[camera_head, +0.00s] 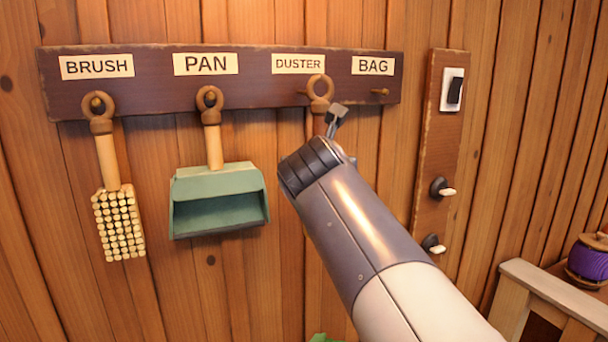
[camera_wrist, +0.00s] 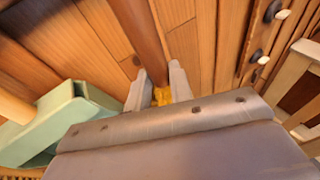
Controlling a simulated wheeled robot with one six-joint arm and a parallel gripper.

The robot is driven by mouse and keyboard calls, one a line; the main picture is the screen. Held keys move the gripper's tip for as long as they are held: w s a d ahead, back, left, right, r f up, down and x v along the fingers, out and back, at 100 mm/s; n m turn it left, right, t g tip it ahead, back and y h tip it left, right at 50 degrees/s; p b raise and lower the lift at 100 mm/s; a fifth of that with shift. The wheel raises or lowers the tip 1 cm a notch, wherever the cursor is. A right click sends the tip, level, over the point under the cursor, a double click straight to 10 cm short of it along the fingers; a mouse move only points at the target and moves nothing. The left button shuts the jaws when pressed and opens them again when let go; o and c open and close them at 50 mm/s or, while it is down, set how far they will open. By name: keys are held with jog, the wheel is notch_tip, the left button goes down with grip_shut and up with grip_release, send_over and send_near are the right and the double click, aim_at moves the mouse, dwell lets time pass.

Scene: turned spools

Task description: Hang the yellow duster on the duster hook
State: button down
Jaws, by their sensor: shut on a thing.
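The duster's wooden ring (camera_head: 320,88) shows just below the DUSTER label, in front of the dark rack. It overlaps the place of the duster hook, and I cannot tell whether the ring is around the hook or only in front of it. My gripper (camera_head: 337,114) is close below and right of the ring. In the wrist view, my gripper (camera_wrist: 160,88) is shut on the duster, with a small yellow patch (camera_wrist: 162,96) between its fingers and a brown shaft beyond. My arm hides the rest of the duster in the head view.
The brush (camera_head: 118,225) and the green pan (camera_head: 220,200) hang left of the duster on the rack (camera_head: 150,95). The BAG hook (camera_head: 380,91) is bare. A switch board (camera_head: 437,140) with dark knobs is to the right. A purple spool (camera_head: 588,260) sits at far right.

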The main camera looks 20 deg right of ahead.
jog(key=w+f, duration=0.1)
jog(key=w, duration=0.6)
jog(key=shift+w+f, duration=0.15)
jog(key=shift+w, duration=0.1)
dwell(0.5)
jog(key=shift+f, duration=0.1)
dwell(0.4)
jog(key=c, duration=1.2)
grip_release()
jog(key=shift+b, duration=0.3)
jog(key=b+v, duration=0.2)
jog(key=v, duration=0.9)
jog(key=shift+w, duration=0.1)
